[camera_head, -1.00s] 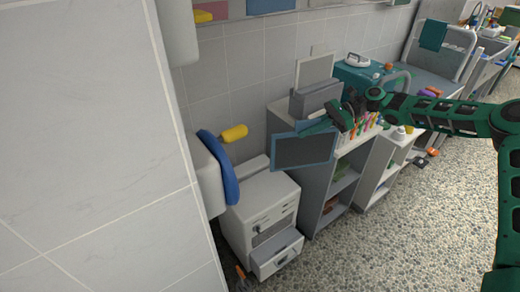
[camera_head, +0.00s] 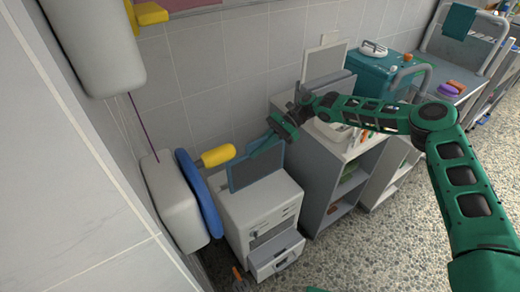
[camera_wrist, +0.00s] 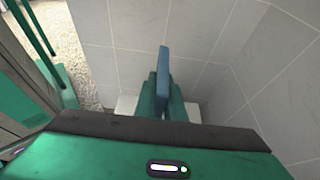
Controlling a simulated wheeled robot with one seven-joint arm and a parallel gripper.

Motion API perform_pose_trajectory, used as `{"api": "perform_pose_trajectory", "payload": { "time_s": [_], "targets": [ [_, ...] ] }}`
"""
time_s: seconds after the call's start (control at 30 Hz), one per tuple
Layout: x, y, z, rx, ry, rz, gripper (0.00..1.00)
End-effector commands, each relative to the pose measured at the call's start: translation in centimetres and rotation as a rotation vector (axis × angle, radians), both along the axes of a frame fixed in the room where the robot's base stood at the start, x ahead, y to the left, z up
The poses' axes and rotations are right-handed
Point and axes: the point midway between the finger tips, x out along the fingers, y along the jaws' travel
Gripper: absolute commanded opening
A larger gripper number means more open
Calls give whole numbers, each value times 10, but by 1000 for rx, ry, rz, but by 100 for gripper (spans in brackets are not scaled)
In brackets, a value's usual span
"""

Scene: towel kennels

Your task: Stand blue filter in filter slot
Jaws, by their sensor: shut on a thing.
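The blue filter (camera_head: 256,170) is a flat dark panel with a blue frame. My gripper (camera_head: 265,144) is shut on its upper edge and holds it roughly upright over the white cabinet (camera_head: 262,205). In the wrist view the filter (camera_wrist: 164,62) shows nearly edge-on as a thin blue strip between my green fingers (camera_wrist: 160,98). The filter hides part of the cabinet's top. I cannot make out the filter slot for certain, nor whether the filter's lower edge touches the cabinet.
The cabinet's drawer (camera_head: 277,255) is partly open.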

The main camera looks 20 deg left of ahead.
Motion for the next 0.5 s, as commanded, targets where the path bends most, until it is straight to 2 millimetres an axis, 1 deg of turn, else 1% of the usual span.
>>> {"api": "perform_pose_trajectory", "payload": {
  "time_s": [0.1,0.5],
  "targets": [
    [6,11,-2,1,-1,3,0],
    [33,44,-8,-1,-1,2,0]
  ]
}}
